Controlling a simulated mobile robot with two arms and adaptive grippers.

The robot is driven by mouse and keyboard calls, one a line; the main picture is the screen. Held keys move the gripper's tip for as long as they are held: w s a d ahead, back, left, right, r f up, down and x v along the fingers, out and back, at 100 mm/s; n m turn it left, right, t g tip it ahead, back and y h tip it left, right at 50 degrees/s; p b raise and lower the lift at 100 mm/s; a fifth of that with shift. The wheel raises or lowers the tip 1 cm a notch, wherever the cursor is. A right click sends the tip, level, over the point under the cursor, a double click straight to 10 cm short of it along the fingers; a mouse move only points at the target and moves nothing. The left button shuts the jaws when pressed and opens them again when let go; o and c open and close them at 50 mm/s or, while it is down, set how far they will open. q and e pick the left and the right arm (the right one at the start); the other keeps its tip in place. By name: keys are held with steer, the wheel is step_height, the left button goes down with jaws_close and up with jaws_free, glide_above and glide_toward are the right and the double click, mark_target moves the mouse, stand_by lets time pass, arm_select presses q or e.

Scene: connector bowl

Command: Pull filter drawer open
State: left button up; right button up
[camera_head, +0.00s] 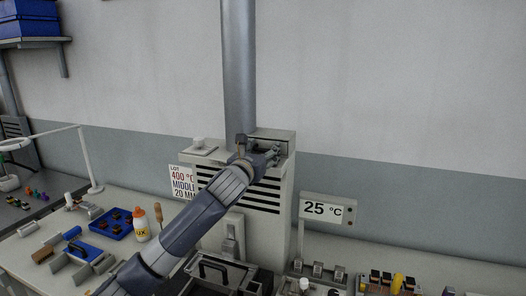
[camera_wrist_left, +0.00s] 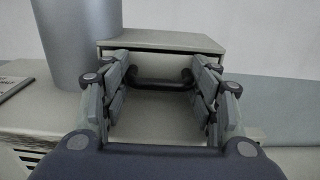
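The filter drawer is in a small beige housing (camera_head: 272,135) on top of the tall vented cabinet (camera_head: 262,195), right of the grey pipe. In the left wrist view, the drawer front (camera_wrist_left: 160,110) faces me below the housing's top panel (camera_wrist_left: 160,40). Its dark bar handle (camera_wrist_left: 160,85) runs across the front. My left gripper (camera_head: 272,152) is at the drawer front, and its arm hides part of the cabinet. In the left wrist view, the left gripper's fingers (camera_wrist_left: 162,88) are spread apart, one at each end of the handle. I cannot tell whether they touch it. My right gripper is not in view.
The thick grey pipe (camera_head: 239,70) rises close beside the housing. A 25 °C display (camera_head: 327,209) stands right of the cabinet. The bench below holds a blue tray (camera_head: 112,224), a bottle (camera_head: 141,225) and several small parts.

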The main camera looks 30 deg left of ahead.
arm_select(q)
steer(key=shift+c, duration=0.9)
steer(key=shift+s+d, duration=0.1)
steer(key=p+v, duration=0.1)
steer(key=v, duration=0.6)
steer(key=shift+s+f, duration=0.1)
steer(key=shift+c, duration=0.2)
